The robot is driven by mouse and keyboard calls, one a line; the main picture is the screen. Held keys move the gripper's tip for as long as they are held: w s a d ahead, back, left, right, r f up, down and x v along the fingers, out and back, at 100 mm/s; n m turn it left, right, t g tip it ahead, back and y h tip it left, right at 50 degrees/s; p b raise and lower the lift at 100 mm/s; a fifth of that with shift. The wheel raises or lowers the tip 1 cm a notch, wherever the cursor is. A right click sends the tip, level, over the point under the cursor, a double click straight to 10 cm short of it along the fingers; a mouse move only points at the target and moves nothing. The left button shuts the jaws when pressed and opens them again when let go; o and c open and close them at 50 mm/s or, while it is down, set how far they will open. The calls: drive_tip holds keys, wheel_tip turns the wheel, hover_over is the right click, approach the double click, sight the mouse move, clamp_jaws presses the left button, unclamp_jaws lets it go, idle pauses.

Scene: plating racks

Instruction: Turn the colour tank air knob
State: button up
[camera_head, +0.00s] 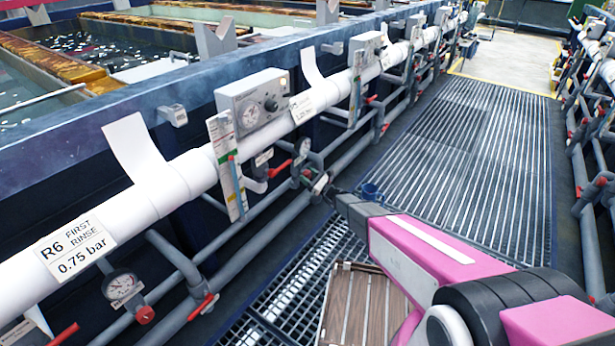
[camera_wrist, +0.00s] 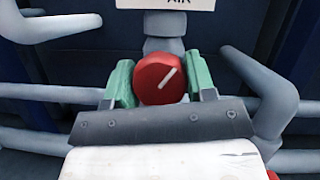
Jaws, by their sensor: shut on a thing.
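A red round knob (camera_wrist: 150,75) with a pale line on its face is in the middle of the wrist view. The line slants up to the right. A white label above it reads "AIR", cut off by the frame's top edge. My gripper (camera_wrist: 161,83) has a green finger on each side of the knob and is shut on it. In the head view my gripper (camera_head: 320,184) is small, at the pipework beside the walkway, and it largely hides the knob there.
A grey control box (camera_head: 252,104) with a dial stands above the thick white pipe (camera_head: 135,210). A label (camera_head: 75,249) reads "R6 FIRST RINSE 0.75 bar". A gauge (camera_head: 122,287) and red-handled valves line the grey pipes.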

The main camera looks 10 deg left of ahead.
drive_tip(key=o, duration=0.9)
drive_tip(key=v, duration=1)
drive_tip(key=shift+d+f, duration=0.2)
drive_tip(key=shift+d, duration=0.15)
drive_tip(key=shift+s+r, duration=0.1)
drive_tip(key=shift+s, duration=0.05)
